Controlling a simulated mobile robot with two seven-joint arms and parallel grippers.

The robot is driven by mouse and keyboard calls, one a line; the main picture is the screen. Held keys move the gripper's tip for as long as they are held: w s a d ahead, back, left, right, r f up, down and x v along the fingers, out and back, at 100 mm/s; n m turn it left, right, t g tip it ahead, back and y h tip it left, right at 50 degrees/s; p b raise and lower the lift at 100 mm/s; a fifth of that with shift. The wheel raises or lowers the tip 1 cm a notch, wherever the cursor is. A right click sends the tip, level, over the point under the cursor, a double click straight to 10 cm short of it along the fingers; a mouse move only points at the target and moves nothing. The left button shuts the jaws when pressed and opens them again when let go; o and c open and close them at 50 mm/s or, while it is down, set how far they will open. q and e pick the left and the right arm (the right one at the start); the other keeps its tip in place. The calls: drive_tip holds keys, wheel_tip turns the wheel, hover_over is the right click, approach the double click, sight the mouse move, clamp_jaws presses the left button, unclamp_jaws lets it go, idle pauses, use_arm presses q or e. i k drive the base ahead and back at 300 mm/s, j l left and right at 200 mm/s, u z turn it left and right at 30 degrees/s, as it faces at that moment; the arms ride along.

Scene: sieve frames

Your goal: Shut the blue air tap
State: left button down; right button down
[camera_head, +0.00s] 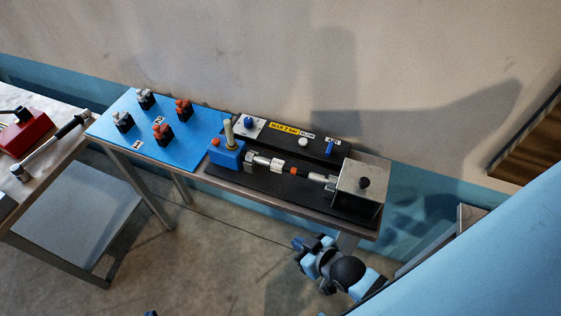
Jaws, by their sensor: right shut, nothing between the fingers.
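The blue air tap (331,147) is a small blue lever on the black panel at the back right of the bench, beside a small white label. It looks raised, but its exact angle is too small to tell. My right gripper (300,243) is shut and empty, in front of the bench's front edge, apart from the tap and nearer to me. A small dark and blue bit at the bottom edge may be the tip of my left gripper (150,313); its jaws cannot be made out.
The panel also has a blue knob (249,122) and a yellow label (284,128). In front lie a metal shaft rig (265,162) and a metal box (359,190) with a black knob. A blue board (190,142) holds several clamps. A second table (62,158) stands left.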

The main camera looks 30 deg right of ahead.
sight(330, 148)
drive_tip(key=z, duration=1.3)
